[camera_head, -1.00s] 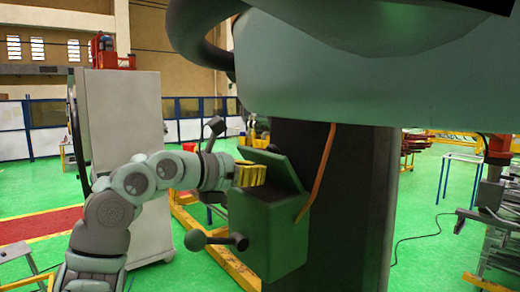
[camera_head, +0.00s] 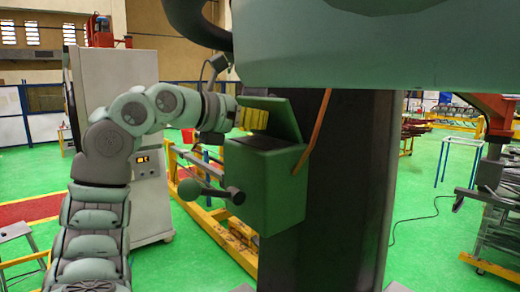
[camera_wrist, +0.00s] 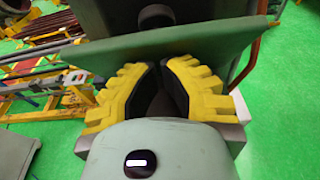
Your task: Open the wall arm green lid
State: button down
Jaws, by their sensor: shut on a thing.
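The green box (camera_head: 268,190) is fixed to a dark column, with a lever and ball knob on its left side. Its green lid (camera_head: 281,117) stands raised and tilted above the box, showing a dark opening beneath. My gripper (camera_head: 255,118), with yellow ridged fingers, is at the lid's left part. In the wrist view the lid (camera_wrist: 185,42) spans the picture just beyond my fingers (camera_wrist: 165,70). The fingers curve together close to the lid's edge and appear shut; the exact contact on the lid is hidden.
The dark column (camera_head: 345,190) stands right behind the box, and an orange cable (camera_head: 318,135) runs down beside the lid. A large pale green machine body (camera_head: 370,50) overhangs above. A grey cabinet (camera_head: 148,190) stands behind my arm.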

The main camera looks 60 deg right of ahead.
aim_at(240, 145)
jog(key=shift+s+d+r+b, duration=0.2)
jog(key=shift+r+b, duration=0.25)
jog(key=shift+b, duration=0.25)
jog(key=shift+w+a+f+b, duration=0.3)
jog(key=shift+a+f+b, duration=0.05)
jog(key=shift+a+b, duration=0.15)
jog(key=a+b, duration=0.1)
jog(key=w+a+f+b, duration=0.1)
jog(key=shift+a+f+b, duration=0.25)
jog(key=shift+b, duration=0.05)
jog(key=w+a+r+b, duration=0.2)
jog(key=a+r+b, duration=0.2)
jog(key=a, duration=0.5)
jog(key=shift+w+r+b, duration=0.2)
jog(key=shift+r+b, duration=0.2)
jog(key=shift+b, duration=0.95)
